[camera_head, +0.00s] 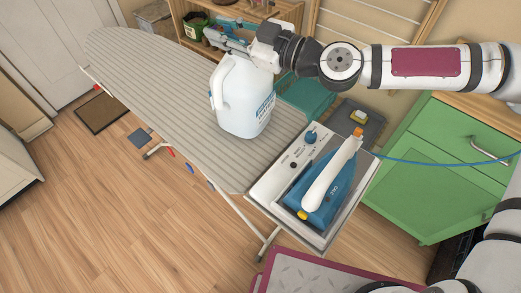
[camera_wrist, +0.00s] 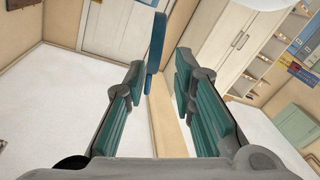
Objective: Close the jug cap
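The white jug (camera_head: 241,98), with blue print on its side and a handle at its left, stands upright on the ironing board. My gripper (camera_head: 222,40) is just above the jug's top and hides most of its mouth in the head view. The fingers are apart in the wrist view (camera_wrist: 160,78), with nothing clearly held between them. A blue flat piece (camera_wrist: 156,42) stands upright beyond the fingertips, close to the left finger. It may be the jug cap seen edge-on, but I cannot tell for sure. The cap is not clearly visible in the head view.
The striped ironing board (camera_head: 140,75) carries the jug. A blue and white iron (camera_head: 322,190) rests on the tray at its near end. A wooden shelf (camera_head: 180,22) stands behind the board. A green cabinet (camera_head: 425,170) is at the right. The board's left part is clear.

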